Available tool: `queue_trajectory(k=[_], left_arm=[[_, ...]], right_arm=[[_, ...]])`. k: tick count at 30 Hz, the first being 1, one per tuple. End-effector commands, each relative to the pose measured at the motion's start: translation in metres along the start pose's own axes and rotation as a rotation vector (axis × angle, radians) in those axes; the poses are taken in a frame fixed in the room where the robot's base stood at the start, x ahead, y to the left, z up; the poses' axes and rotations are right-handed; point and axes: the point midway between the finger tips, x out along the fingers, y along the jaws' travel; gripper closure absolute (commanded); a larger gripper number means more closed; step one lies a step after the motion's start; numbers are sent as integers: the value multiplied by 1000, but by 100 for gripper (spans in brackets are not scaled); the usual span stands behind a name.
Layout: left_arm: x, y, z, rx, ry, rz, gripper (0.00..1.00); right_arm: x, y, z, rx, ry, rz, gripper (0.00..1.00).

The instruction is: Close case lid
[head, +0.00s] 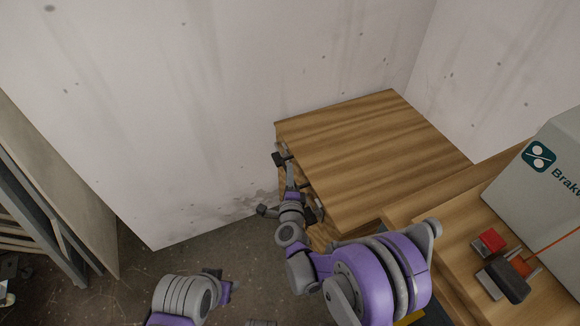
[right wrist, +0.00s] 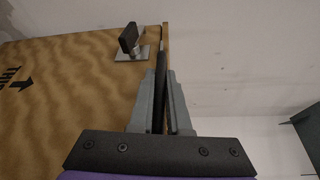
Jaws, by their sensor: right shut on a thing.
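The wooden case (head: 385,150) stands against the wall, its broad top panel facing up; I cannot tell whether the lid is fully down. My right gripper (head: 288,174) is at the case's left side, by a dark fitting (head: 280,159). In the right wrist view the right gripper (right wrist: 162,95) is shut on a thin dark strip (right wrist: 160,75) beside the edge of a printed wooden panel (right wrist: 60,95). A black latch (right wrist: 130,39) on a metal plate sits on that panel. My left gripper (head: 227,284) is low in the head view, apart from the case; its fingers are unclear.
A wooden bench (head: 455,235) at the right carries a grey machine (head: 545,185) and a small device with a red block (head: 490,241). A leaning panel (head: 60,165) and a grey frame (head: 30,215) stand at the left. Floor (head: 140,270) shows between them.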

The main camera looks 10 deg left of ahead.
Motion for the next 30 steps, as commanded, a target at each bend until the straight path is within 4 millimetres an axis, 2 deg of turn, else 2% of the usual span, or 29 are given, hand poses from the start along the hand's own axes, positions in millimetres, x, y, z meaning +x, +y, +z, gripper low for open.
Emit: queue_trajectory(k=[6, 15, 16, 19, 26, 30], left_arm=[[1, 0, 0, 0, 0, 0, 52], [1, 0, 0, 0, 0, 0, 52], [1, 0, 0, 0, 0, 0, 52], [1, 0, 0, 0, 0, 0, 52], [0, 0, 0, 0, 0, 0, 52], [-1, 0, 0, 0, 0, 0, 52]], right_arm=[[-1, 9, 0, 5, -4, 6, 100], [-1, 10, -1, 7, -5, 8, 100], [-1, 10, -1, 8, -5, 8, 72], [-1, 10, -1, 7, -4, 7, 55], [-1, 8, -1, 5, -3, 5, 55], [-9, 8, 0, 4, -3, 4, 55]])
